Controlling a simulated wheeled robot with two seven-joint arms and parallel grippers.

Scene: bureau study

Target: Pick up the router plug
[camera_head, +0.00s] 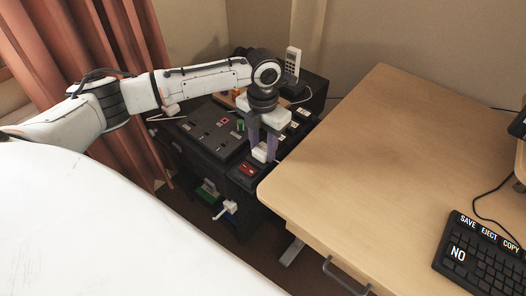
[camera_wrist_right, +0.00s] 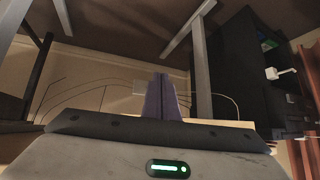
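A white plug (camera_head: 260,153) stands on a black power strip (camera_head: 236,178) with a red switch, on the dark cabinet left of the desk. I take it to be the router plug; no label shows. My left gripper (camera_head: 263,151) points down over it, with its purple-grey fingertips on either side of the plug. Whether the fingers touch it or leave small gaps cannot be told. My right gripper (camera_wrist_right: 166,80) shows only in the right wrist view, under a desk. Its purple fingers are together with nothing between them.
Other sockets with pale plugs (camera_head: 293,128) line the strip behind the gripper. A black panel (camera_head: 212,130) lies left of it. A white cordless phone (camera_head: 292,62) stands behind. The wooden desk (camera_head: 370,150) is close on the right; its near top is clear. A keyboard (camera_head: 480,255) sits there.

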